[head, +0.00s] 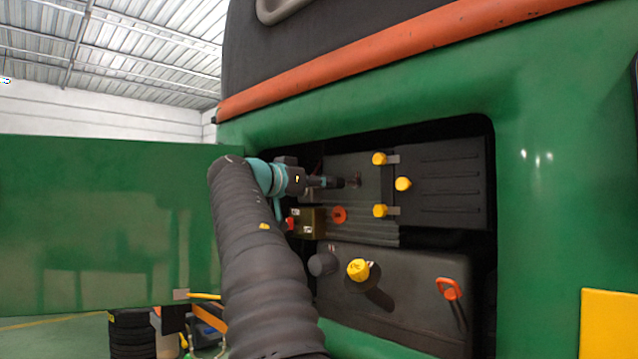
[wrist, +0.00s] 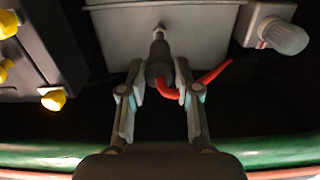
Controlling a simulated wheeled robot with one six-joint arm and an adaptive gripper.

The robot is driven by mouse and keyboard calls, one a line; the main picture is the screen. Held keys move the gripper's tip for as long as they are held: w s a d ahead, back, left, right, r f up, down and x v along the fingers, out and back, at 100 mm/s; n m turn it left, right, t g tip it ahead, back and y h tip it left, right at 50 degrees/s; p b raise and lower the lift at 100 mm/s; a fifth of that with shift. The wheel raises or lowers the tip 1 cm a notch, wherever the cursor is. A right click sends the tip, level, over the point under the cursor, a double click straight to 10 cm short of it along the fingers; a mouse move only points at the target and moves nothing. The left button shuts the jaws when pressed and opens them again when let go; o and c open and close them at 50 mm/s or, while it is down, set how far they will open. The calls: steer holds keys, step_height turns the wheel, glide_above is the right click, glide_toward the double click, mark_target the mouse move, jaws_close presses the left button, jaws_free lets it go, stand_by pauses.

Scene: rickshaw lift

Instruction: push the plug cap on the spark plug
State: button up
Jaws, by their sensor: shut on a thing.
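The plug cap (wrist: 158,58) is a dark tube with a red cable curving out of its near end. My gripper (wrist: 160,78) is shut on it, one finger on each side. The cap points straight at the spark plug (wrist: 159,32), a small light tip on the grey engine block. Its far end is at or very near the plug; I cannot tell whether it is seated. In the head view, my gripper (head: 327,182) reaches into the engine bay from the left, and the dark cap lies in line with the plug (head: 355,182).
Yellow knobs (head: 403,184) sit right of the plug. An orange cap (head: 339,214), a yellow cap (head: 358,269) and a red-orange handle (head: 449,288) are below. The green bay frame (head: 370,133) surrounds the opening. A green door panel (head: 90,220) stands open at left.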

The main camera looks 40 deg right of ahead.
steer(key=shift+w+d, duration=0.15)
steer(key=shift+d, duration=2.05)
stand_by(2.5)
steer(key=o, duration=1.2)
steer(key=shift+c, duration=0.9)
steer(key=shift+a, duration=0.15)
steer(key=shift+a+f+b, duration=0.1)
steer(key=shift+a+b, duration=0.35)
steer(key=shift+a, duration=0.9)
steer(key=shift+s+a+b, duration=0.15)
steer(key=shift+a+b, duration=0.15)
steer(key=shift+a, duration=1)
steer(key=shift+s+a+b, duration=0.15)
steer(key=shift+a+b, duration=0.15)
steer(key=shift+a, duration=0.95)
